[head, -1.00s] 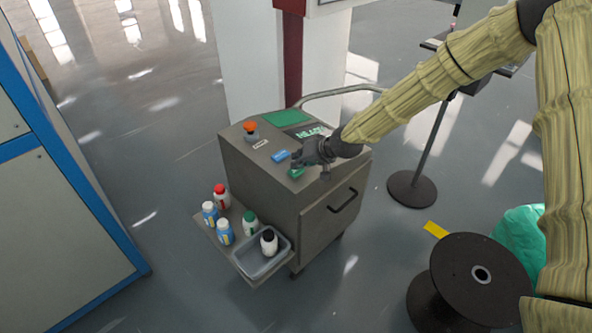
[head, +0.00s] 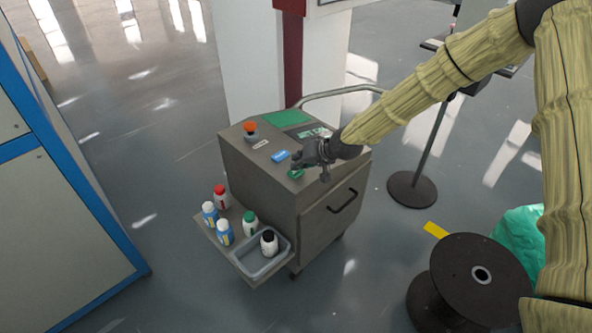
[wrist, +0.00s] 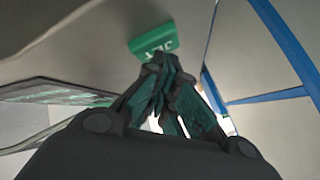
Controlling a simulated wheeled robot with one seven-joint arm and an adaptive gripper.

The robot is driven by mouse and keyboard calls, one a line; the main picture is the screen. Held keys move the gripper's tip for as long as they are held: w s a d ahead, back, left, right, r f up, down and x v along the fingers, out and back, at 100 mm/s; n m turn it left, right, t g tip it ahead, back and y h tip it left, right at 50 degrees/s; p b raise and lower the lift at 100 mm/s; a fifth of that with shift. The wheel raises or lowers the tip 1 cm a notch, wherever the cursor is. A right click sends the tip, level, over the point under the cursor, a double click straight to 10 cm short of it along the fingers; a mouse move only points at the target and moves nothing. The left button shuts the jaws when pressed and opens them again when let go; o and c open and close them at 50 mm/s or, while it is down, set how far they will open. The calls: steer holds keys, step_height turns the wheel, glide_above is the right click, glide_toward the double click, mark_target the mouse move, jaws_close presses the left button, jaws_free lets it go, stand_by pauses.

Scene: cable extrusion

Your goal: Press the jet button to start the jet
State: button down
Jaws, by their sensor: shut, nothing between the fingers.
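The green plate marked JET (head: 295,174) is on the top front edge of the grey cart (head: 255,190). It also shows in the wrist view (wrist: 152,43), just beyond my fingertips. My gripper (head: 296,165) is shut and empty, its fingertips pointing down at the plate. In the wrist view the shut fingertips (wrist: 161,60) overlap the plate's lower edge. I cannot tell whether they touch it. A separate button is not distinguishable; the gripper hides part of this area.
The cart top also has a blue label (head: 280,156), a red-orange mushroom button (head: 250,128) and a green panel (head: 288,117). Several bottles and a grey tray (head: 262,262) are on its side shelf. A black spool (head: 455,275) stands at lower right.

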steer(key=shift+r+p, duration=0.5)
steer(key=shift+r, duration=0.3)
steer(key=shift+r, duration=0.1)
step_height(320, 180, up, 5)
steer(key=p, duration=0.3)
steer(key=shift+f, duration=0.2)
stand_by(0.7)
